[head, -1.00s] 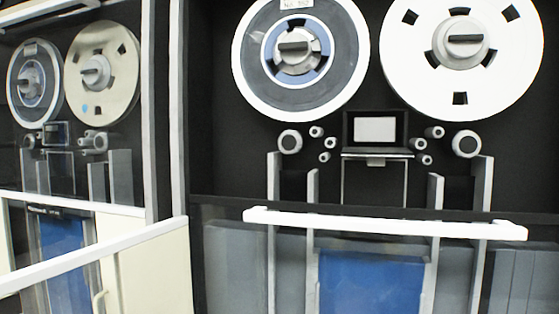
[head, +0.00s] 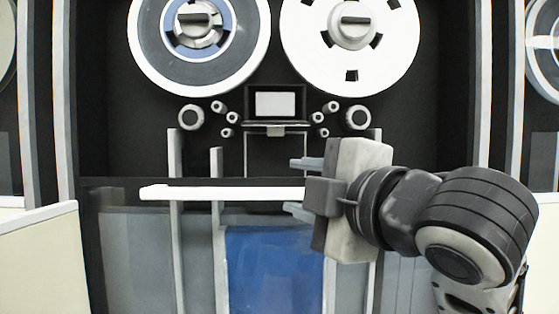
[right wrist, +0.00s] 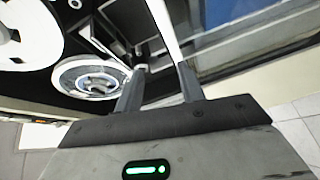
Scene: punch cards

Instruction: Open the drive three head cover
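The tape drive in front of me has a small dark head box with a pale square panel (head: 275,103) between and below its two reels. A thin ledge (head: 276,128) with a small tab runs under the panel. I cannot tell which part is the cover. A white horizontal bar (head: 220,193) crosses the drive lower down. My right gripper (head: 300,187) is open, below and right of the head box, with one finger above the bar's line and one below. In the right wrist view the white bar (right wrist: 166,22) runs toward the gap between the open fingers (right wrist: 160,82). My left gripper is out of view.
Left reel (head: 198,35) and right reel (head: 350,35) sit above, with small rollers beside the head box. Upright grey posts (head: 174,155) and a blue panel (head: 272,265) lie below. Neighbouring drives stand on both sides. Cream panels (head: 38,255) flank the drive.

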